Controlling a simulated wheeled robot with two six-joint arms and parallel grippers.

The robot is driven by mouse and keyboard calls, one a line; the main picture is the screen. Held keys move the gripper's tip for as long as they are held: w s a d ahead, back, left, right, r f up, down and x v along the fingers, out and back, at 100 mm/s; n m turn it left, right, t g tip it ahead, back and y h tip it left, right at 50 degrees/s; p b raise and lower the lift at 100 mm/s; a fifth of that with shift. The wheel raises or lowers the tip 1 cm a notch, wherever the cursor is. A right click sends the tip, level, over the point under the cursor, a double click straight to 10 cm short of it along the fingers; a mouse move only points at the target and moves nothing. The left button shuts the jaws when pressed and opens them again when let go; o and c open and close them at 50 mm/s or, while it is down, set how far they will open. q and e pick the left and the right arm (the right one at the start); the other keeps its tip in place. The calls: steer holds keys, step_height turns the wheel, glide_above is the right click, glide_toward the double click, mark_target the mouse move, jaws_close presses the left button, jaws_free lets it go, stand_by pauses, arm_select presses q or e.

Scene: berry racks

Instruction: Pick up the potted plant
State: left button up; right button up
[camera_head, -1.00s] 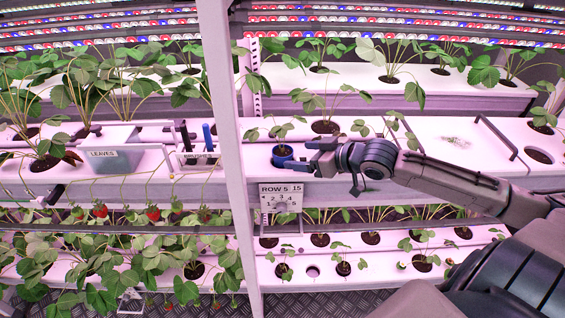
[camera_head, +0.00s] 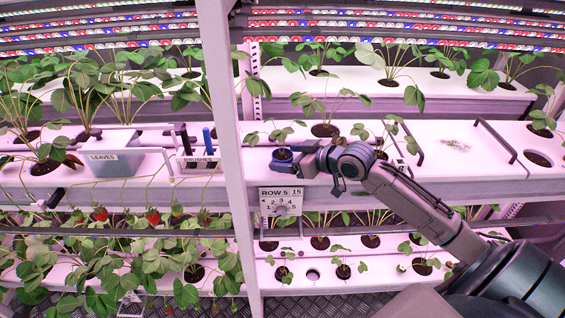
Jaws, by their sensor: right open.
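A small potted plant in a blue pot (camera_head: 282,157) stands upright near the front edge of the middle shelf, just right of the white post. Its green leaves (camera_head: 268,134) spread above the rim. My right gripper (camera_head: 301,160) is open at the pot's right side, with its fingers pointing left at the pot. A finger overlaps the pot's right edge in the picture; I cannot tell whether it touches. My left gripper is not in view.
The white post (camera_head: 226,150) stands left of the pot. A number sign (camera_head: 281,201) hangs below it on the shelf front. Leafy plants grow behind, and a dark handle (camera_head: 497,141) is at the right. Strawberry plants fill the lower left rack.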

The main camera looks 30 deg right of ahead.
steer(key=c, duration=1.3)
